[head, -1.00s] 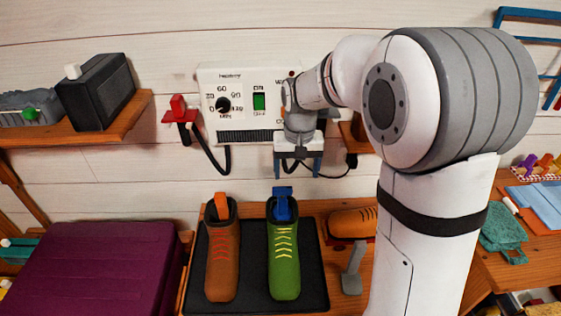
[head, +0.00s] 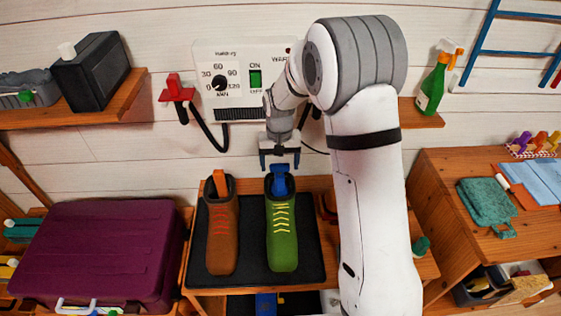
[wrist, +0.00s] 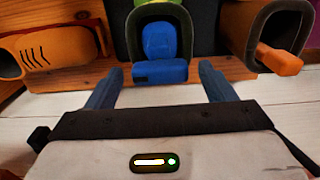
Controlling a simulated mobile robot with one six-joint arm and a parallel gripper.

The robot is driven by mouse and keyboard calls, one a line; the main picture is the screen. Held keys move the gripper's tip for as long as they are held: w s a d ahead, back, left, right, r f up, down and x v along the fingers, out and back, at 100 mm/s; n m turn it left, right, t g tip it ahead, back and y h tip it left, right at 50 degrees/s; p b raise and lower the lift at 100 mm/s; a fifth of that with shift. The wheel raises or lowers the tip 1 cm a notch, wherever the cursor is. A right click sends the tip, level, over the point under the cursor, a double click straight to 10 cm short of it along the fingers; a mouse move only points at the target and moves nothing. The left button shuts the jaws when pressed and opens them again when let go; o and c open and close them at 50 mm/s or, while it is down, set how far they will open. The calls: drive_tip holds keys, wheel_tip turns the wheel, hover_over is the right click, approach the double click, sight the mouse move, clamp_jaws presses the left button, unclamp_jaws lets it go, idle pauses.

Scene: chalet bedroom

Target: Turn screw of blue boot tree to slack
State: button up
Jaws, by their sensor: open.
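The blue boot tree (head: 279,181) stands in the top opening of the green boot (head: 282,230), which rests on a black mat. In the wrist view the blue boot tree (wrist: 162,52) shows as a rounded block with a wider piece at its near end, inside the boot's dark collar. My gripper (head: 280,162) is just above the boot tree, pointing down. In the wrist view its two blue fingers (wrist: 160,82) are open, one to each side of the tree's near end, with gaps between. I cannot make out the screw's detail or its turn.
A brown boot (head: 221,235) with an orange boot tree (head: 220,183) stands close to the left on the same black mat (head: 252,262). An orange shoe (wrist: 55,48) lies on the other side. The wall control box (head: 222,75) is behind my arm.

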sight(280, 165)
drive_tip(key=shift+c, duration=0.4)
drive_tip(key=c, duration=0.9)
drive_tip(key=shift+n+b, duration=0.3)
drive_tip(key=shift+n, duration=0.1)
drive_tip(key=o, duration=1)
drive_tip(key=shift+r+b, duration=0.35)
drive_tip(key=shift+r, duration=3.5)
